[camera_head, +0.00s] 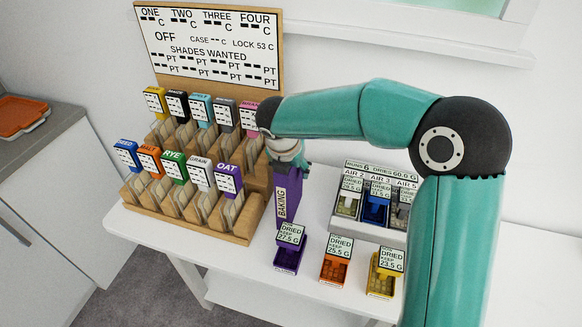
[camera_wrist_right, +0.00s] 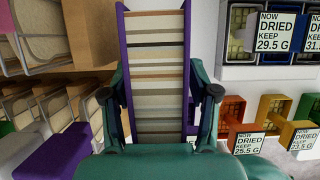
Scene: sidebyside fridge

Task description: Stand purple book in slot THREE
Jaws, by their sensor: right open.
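The purple book (camera_head: 288,197), with a BAKING label on its spine, is upright beside the right end of the wooden rack (camera_head: 240,235). My right gripper (camera_head: 287,160) is at its top. In the right wrist view the book (camera_wrist_right: 156,60) shows its page edges between the two open fingers of my right gripper (camera_wrist_right: 160,93). I cannot tell whether the fingers touch its covers. The sign board (camera_head: 210,45) behind the rack reads ONE, TWO, THREE and FOUR. I cannot tell which slot is THREE. My left gripper is not in view.
The rack holds two rows of colour-labelled cards, including an OAT card (camera_head: 228,175). Purple (camera_head: 288,257), orange (camera_head: 334,268) and yellow (camera_head: 381,283) bins stand at the front of the white table (camera_head: 160,240). A grey tray (camera_head: 340,222) with several bins is behind them.

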